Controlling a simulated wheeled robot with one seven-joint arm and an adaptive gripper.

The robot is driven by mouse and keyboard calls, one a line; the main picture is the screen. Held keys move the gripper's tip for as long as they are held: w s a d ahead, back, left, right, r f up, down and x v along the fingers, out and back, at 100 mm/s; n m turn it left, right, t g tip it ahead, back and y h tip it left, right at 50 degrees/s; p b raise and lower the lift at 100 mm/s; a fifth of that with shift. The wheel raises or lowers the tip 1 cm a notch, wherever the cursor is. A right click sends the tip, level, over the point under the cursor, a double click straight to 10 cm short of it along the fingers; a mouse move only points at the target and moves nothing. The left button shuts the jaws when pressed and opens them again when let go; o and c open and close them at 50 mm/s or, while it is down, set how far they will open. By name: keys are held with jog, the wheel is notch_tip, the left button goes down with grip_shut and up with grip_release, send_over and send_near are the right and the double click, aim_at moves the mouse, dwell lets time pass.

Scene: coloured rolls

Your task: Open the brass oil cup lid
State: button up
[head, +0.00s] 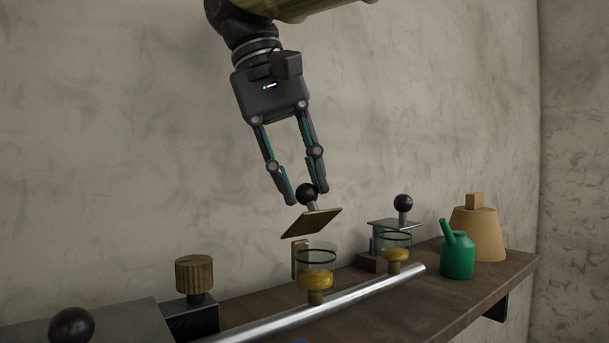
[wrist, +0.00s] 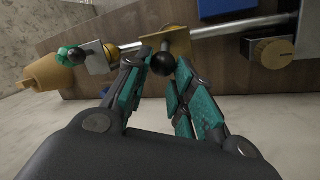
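The brass oil cup lid (head: 318,222) is a square plate with a black ball knob (head: 306,193) on a short stem. It stands tilted above its glass cup (head: 316,258), with a gap between plate and rim. A brass bracket (head: 299,260) rises behind the cup near the lid's low edge. My gripper (head: 306,199) has its fingertips on either side of the knob and appears closed on it. In the wrist view the knob (wrist: 163,64) sits between the fingertips, with the brass lid (wrist: 180,40) beyond it.
A second glass cup (head: 396,245) with a grey lid (head: 393,223) stands to the right. Beyond it are a green oil can (head: 457,257) and a tan container (head: 478,232). A metal pipe (head: 340,300) runs along the wooden shelf (head: 450,300). A knurled brass knob (head: 194,274) is at left.

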jog(key=o, duration=0.8)
jog(key=shift+a+f, duration=0.15)
jog(key=shift+f, duration=0.05)
jog(key=shift+o, duration=0.9)
jog(key=shift+w+a, duration=0.1)
jog(key=shift+a, duration=0.3)
jog(key=v, duration=0.7)
jog(key=shift+r, duration=0.35)
jog(key=shift+o, duration=0.2)
